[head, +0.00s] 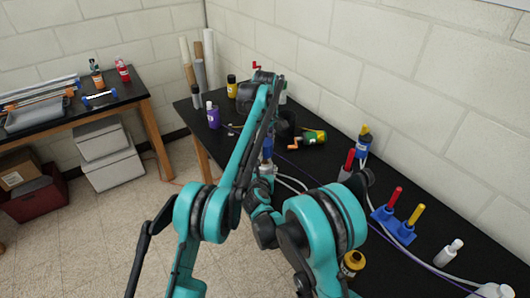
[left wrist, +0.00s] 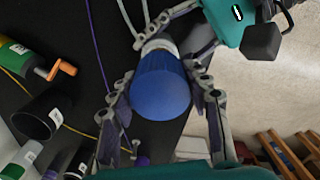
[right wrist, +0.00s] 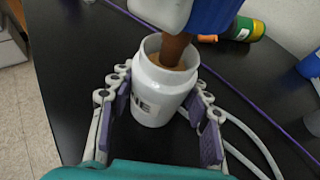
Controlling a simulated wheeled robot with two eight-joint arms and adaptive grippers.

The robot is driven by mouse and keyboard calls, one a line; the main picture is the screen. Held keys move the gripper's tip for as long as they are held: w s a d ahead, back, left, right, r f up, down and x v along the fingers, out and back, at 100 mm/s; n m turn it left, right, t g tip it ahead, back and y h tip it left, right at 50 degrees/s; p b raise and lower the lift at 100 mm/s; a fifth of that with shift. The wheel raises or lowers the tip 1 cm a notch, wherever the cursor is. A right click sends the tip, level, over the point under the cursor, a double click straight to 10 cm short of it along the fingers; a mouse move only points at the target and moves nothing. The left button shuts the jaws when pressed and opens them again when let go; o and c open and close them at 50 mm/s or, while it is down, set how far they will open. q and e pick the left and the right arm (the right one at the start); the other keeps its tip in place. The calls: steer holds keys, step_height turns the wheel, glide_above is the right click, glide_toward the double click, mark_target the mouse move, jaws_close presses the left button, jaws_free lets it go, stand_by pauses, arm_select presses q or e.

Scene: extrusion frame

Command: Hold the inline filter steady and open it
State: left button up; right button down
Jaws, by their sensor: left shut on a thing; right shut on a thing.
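The inline filter has a blue cap (left wrist: 160,88) and a white housing (right wrist: 156,103). In the head view the blue part (head: 267,148) shows above the white part (head: 267,170), partly behind my arm. My left gripper (left wrist: 162,95) is shut on the blue cap, one finger on each side. My right gripper (right wrist: 158,100) is shut on the white housing below it. In the right wrist view the housing's mouth is open, and a brown filter element (right wrist: 176,50) stands between cap and housing, its lower end inside the mouth. The cap is apart from the rim.
Pale hoses and a purple cable (right wrist: 262,89) run over the black table. A black cup (left wrist: 40,117) is near my left gripper.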

arm_select(q)
steer(key=shift+r, duration=0.9)
arm_select(e)
steer(key=c, duration=0.6)
jaws_free()
steer(key=shift+c, duration=0.2)
